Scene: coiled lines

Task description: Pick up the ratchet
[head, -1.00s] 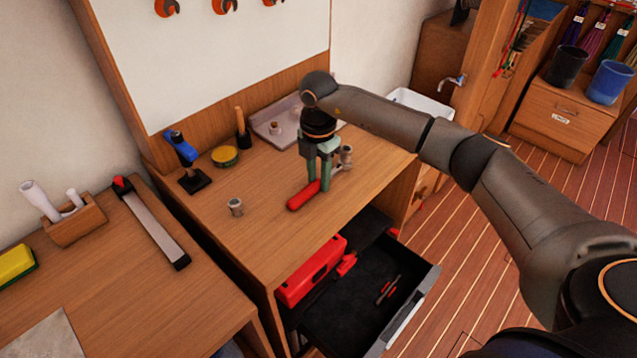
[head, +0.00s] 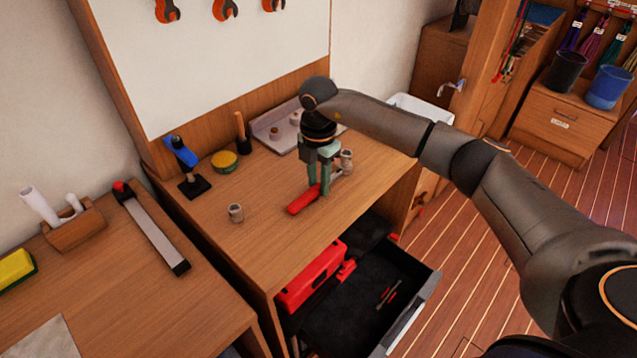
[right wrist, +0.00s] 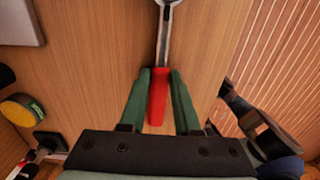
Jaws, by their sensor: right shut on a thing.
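The ratchet (head: 301,202) has a red handle and a metal head, and lies along the wooden workbench top. It also shows in the right wrist view (right wrist: 158,100), its handle between the green fingers and its metal shaft running to the top edge. My right gripper (head: 318,190) points down at the bench and is shut on the red handle. In the right wrist view my right gripper (right wrist: 158,80) has one finger on each side of the handle. I cannot tell whether the ratchet is clear of the bench. My left gripper is not in view.
A small metal socket (head: 236,212) stands left of the ratchet, another (head: 346,158) near its head. A blue-topped tool (head: 185,165), a yellow-green tin (head: 224,161) and a grey tray (head: 275,128) are behind. An open drawer (head: 420,300) juts out below.

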